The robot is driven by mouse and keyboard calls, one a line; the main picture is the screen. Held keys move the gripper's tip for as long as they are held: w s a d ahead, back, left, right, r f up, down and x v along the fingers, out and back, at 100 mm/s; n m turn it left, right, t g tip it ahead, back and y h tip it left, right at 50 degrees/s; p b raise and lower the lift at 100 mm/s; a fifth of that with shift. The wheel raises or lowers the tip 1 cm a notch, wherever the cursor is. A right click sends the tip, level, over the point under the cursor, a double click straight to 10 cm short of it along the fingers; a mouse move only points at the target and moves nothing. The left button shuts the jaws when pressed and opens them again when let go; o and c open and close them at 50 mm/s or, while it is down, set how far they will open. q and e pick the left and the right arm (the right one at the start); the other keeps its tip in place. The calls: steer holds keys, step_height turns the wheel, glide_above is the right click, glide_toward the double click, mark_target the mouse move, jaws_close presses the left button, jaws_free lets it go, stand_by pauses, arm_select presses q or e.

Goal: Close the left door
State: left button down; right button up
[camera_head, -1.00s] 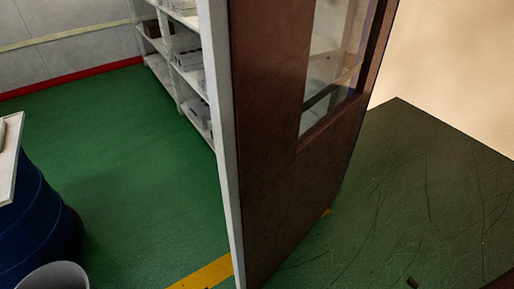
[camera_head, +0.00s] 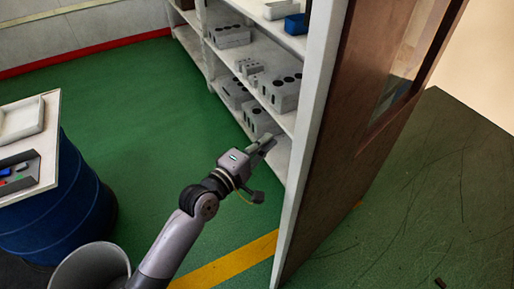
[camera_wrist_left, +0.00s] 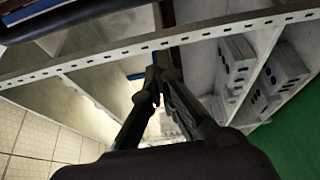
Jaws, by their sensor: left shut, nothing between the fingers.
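The brown door (camera_head: 352,140), with a glass window in its upper part and a pale edge (camera_head: 312,130) towards me, stands ajar at the centre right of the head view. I cannot tell whether it is the left door. My left gripper (camera_head: 266,144) is shut and empty, just left of the door's pale edge and in front of the shelves. In the picture a small gap separates it from the edge. The left wrist view shows its closed fingers (camera_wrist_left: 160,72) against the shelving; I cannot make out the door there. My right gripper is not in view.
A white shelf unit (camera_head: 215,61) with grey mould blocks (camera_head: 280,92) and a blue bin (camera_head: 296,23) stands behind the gripper. A blue drum (camera_head: 62,215) under a white top and a grey bucket (camera_head: 88,268) are at the left. Green floor (camera_head: 145,130) between is clear.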

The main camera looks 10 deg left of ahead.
arm_select(q)
steer(key=d, duration=0.1)
steer(key=d+p, duration=0.1)
steer(key=d, duration=0.1)
steer(key=d+p, duration=0.1)
steer(key=shift+w+d, duration=0.3)
steer(key=shift+d, duration=0.05)
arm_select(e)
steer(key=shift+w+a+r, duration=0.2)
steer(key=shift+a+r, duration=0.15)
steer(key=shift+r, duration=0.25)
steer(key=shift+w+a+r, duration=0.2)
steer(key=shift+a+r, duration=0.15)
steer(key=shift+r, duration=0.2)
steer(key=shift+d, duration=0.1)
